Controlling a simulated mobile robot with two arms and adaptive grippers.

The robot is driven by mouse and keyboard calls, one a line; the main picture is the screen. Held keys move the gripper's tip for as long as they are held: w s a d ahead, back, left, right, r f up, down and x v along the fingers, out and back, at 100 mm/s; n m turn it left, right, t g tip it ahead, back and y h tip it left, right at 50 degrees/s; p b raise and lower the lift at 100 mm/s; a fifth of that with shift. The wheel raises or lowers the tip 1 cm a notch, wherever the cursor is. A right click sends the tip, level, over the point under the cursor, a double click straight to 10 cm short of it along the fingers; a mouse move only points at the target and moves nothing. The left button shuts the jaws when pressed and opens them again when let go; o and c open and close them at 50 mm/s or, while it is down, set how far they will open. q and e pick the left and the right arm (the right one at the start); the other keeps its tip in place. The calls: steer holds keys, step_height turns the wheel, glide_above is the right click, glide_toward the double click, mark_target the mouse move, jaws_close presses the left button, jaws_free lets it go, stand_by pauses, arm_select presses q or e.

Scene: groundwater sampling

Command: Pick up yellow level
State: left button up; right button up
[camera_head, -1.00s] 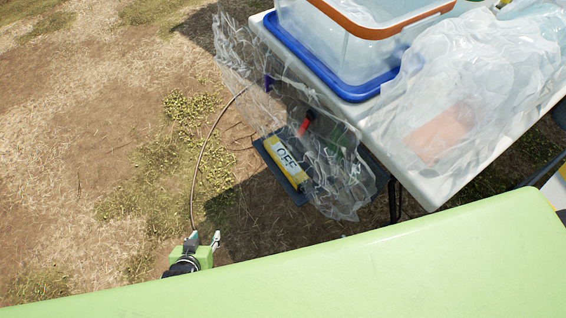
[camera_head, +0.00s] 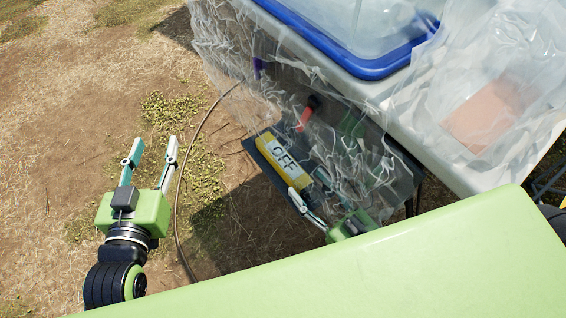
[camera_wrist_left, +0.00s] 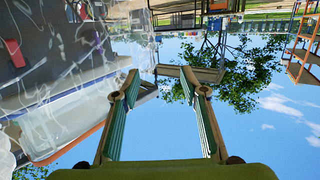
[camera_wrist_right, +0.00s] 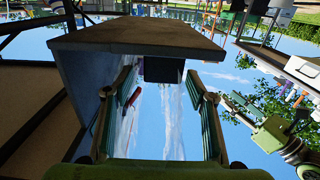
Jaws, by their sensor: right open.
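A yellow bar marked OFF (camera_head: 284,160) lies on a dark panel (camera_head: 258,158) below the white table's edge. It is the only yellow bar I see there, and clear plastic sheeting hangs over and beside it. My right gripper (camera_head: 307,186) is open and empty, with its fingertips close to the lower right end of the bar; I cannot tell if they touch. It is also open in the right wrist view (camera_wrist_right: 160,80), where I cannot pick out the yellow bar. My left gripper (camera_head: 150,150) is open and empty over the ground at left, and open in the left wrist view (camera_wrist_left: 160,80).
The white table (camera_head: 470,180) carries a clear bin with a blue rim (camera_head: 375,70) and a plastic bag with an orange-brown block (camera_head: 490,115). A red-handled item (camera_head: 307,113) is near the panel. A thin cable (camera_head: 180,200) runs over the ground. Dirt at left is open.

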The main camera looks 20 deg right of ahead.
mark_target(287, 163)
steer(key=x, duration=0.3)
steer(key=shift+f, duration=0.1)
steer(key=shift+w+a+b, duration=0.25)
steer(key=shift+w+b, duration=0.05)
steer(key=shift+w, duration=0.25)
arm_select(q)
step_height(287, 163, up, 12)
steer(key=s+d+t+h+b, duration=0.1)
steer(key=t+h, duration=0.1)
steer(key=t, duration=0.4)
steer(key=shift+s+d+b, duration=0.15)
steer(key=shift+b, duration=0.15)
arm_select(e)
steer(key=x, duration=0.5)
steer(key=shift+a+f, duration=0.1)
steer(key=shift+f, duration=0.1)
arm_select(q)
steer(key=shift+r, duration=0.1)
arm_select(e)
steer(key=shift+s, duration=0.1)
steer(key=c, duration=1.3)
